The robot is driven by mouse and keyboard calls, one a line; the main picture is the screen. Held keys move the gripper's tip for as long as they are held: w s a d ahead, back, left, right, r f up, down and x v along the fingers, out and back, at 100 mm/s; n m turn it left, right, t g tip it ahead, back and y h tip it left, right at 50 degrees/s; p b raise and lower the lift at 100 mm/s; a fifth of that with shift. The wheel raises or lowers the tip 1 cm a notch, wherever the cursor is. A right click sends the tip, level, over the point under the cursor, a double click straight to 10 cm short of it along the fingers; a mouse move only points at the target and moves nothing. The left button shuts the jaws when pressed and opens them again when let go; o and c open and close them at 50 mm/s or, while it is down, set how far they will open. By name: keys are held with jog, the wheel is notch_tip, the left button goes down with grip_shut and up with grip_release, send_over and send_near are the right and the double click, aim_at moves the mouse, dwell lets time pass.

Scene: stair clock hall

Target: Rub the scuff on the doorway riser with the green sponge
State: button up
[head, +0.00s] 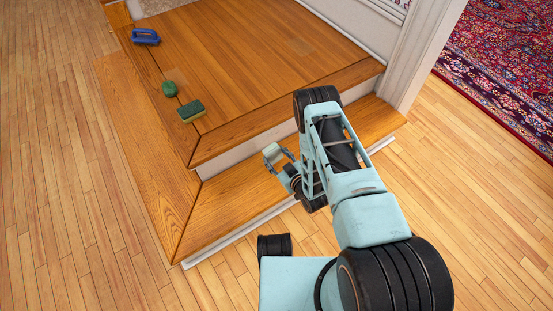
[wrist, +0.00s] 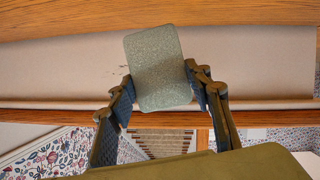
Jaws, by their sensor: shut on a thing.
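My gripper (wrist: 163,95) is shut on a grey-green sponge (wrist: 158,68), with one dark finger on each side. The held sponge lies in front of a pale riser (wrist: 255,65); I cannot tell whether it touches it. Small dark marks (wrist: 125,75), likely the scuff, show on the riser just left of the sponge, partly hidden by it and the finger. In the head view my gripper (head: 279,158) is low by the pale riser (head: 234,152) above the lower step, with a pale block at its tip. The scuff cannot be made out there.
A white door frame (head: 420,50) stands right of the steps. The red rug (head: 505,60) lies beyond; plank floor on the left is clear.

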aim_at(269, 147)
jog(key=shift+w+a+b, duration=0.2)
jog(key=shift+w+a, duration=0.25)
jog(key=shift+w, duration=0.25)
jog(key=shift+w+a+b, duration=0.25)
jog(key=shift+w+a, duration=0.25)
jog(key=shift+w, duration=0.25)
jog(key=shift+w+a+b, duration=0.2)
jog(key=shift+w+a, duration=0.25)
jog(key=shift+w, duration=0.25)
jog(key=shift+w+a, duration=0.55)
jog(key=shift+w, duration=0.25)
